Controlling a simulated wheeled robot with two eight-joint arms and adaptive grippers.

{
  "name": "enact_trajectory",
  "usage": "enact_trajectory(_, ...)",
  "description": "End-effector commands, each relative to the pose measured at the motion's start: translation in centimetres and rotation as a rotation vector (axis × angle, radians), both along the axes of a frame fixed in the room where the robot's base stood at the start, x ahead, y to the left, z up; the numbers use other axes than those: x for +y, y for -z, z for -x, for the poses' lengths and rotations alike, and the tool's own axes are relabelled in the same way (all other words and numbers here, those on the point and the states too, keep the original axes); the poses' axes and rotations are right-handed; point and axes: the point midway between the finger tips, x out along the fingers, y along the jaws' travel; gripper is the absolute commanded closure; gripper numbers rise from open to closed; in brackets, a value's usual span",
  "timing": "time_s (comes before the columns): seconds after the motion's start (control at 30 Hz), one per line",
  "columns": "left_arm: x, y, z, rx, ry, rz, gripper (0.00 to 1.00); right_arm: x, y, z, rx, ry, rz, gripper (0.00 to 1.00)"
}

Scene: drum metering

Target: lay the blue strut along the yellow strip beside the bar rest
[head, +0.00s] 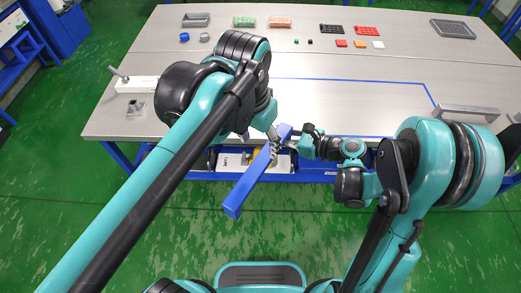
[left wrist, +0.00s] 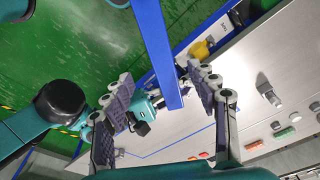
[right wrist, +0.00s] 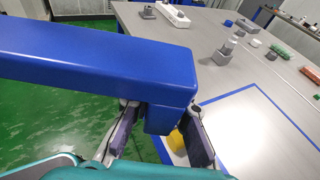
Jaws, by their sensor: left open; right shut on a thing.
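The blue strut (head: 248,185) is a long bar that slants in front of the table's front edge, its near end low over the green floor. My right gripper (right wrist: 160,132) is shut on the strut near its far end. The strut also crosses the right wrist view (right wrist: 90,70). My left gripper (head: 274,138) is open close to the strut's far part. In the left wrist view the strut (left wrist: 154,45) runs between its spread fingers (left wrist: 160,85). A yellow piece (left wrist: 200,48) shows near the table edge; I cannot tell whether it belongs to the yellow strip. I cannot identify the bar rest for certain.
The steel table (head: 310,65) has a blue outline (head: 350,80) around a clear area. A white block (head: 137,84) and a grey block (head: 136,106) stand at the left. Trays (head: 244,21) and small tiles (head: 360,44) line the back.

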Motion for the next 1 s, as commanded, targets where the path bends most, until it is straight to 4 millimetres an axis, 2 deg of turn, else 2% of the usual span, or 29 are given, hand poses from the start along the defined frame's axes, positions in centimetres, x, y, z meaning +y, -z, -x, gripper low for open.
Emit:
enact_trajectory(0.3,-0.5,6.2,-0.8,-0.002,-0.001,0.000,0.41,0.0,0.0,0.0,0.001,0.001,-0.002,1.00)
enact_trajectory(0.5,-0.7,9.0,-1.1,-0.002,-0.001,0.000,0.41,0.0,0.0,0.0,0.001,0.001,-0.002,1.00)
enact_trajectory(0.7,-0.8,10.2,-1.3,-0.003,-0.002,0.001,0.41,0.0,-0.1,0.0,0.001,0.001,-0.002,1.00)
enact_trajectory(0.97,-0.8,10.3,-1.3,-0.003,-0.002,0.001,0.41,0.0,0.0,0.0,0.001,0.001,-0.002,1.00)
enact_trajectory(1.0,-0.8,10.3,-1.3,-0.003,-0.002,0.001,0.52,0.0,0.0,0.0,0.001,0.001,-0.002,1.00)
